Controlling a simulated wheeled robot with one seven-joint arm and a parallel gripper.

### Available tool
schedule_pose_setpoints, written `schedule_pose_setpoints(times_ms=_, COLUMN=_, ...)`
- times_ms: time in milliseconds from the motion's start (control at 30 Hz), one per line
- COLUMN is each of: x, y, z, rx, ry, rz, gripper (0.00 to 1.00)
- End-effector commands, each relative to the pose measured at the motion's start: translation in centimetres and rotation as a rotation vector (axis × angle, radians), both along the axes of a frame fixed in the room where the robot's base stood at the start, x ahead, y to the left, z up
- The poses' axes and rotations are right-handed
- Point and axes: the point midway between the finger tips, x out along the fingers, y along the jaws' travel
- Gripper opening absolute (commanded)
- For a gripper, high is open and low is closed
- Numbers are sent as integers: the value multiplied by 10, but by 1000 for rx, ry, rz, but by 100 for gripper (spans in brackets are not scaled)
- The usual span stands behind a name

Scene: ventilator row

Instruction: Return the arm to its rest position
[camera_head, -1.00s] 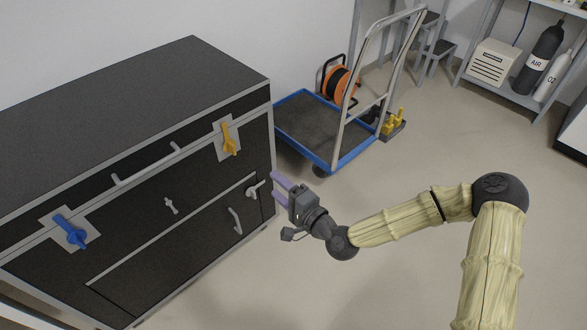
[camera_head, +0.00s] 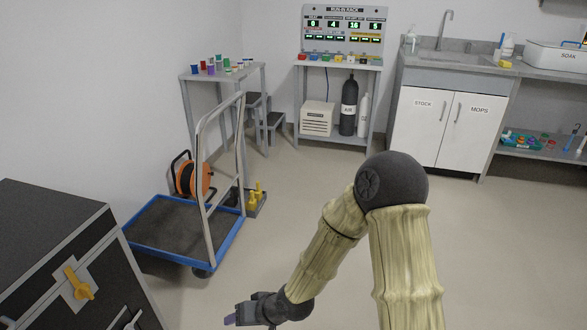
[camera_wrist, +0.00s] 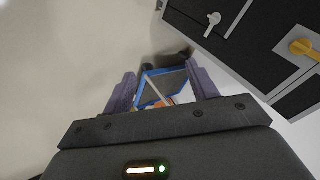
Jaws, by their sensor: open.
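My gripper (camera_wrist: 163,92) is open in the wrist view, its two purple fingers spread with nothing between them. In the head view my gripper (camera_head: 232,319) is low near the bottom edge, partly cut off by the frame. It is to the right of the black case (camera_head: 45,235) and appears apart from it. My arm is bent, with its dark elbow raised in the middle right of the head view.
A blue platform trolley (camera_head: 170,252) stands behind my gripper, with an orange cable reel (camera_head: 203,180) beyond it. The case has a yellow latch (camera_head: 78,284). A shelf (camera_head: 338,62), a bench (camera_head: 222,73) and a sink cabinet (camera_head: 436,120) line the back. Floor on the right is clear.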

Motion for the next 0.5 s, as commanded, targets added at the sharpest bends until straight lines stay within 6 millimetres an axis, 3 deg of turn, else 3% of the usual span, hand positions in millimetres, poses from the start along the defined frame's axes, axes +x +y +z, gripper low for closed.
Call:
schedule_pose_setpoints(times_ms=100, x=10, y=-49, z=12, rx=-150, ry=-29, rz=-25, gripper=58)
schedule_pose_setpoints(times_ms=267, x=12, y=-114, z=34, rx=-323, ry=-31, rz=-79, gripper=58)
schedule_pose_setpoints(times_ms=500, x=-6, y=-200, z=78, rx=-500, ry=11, rz=-188, gripper=58)
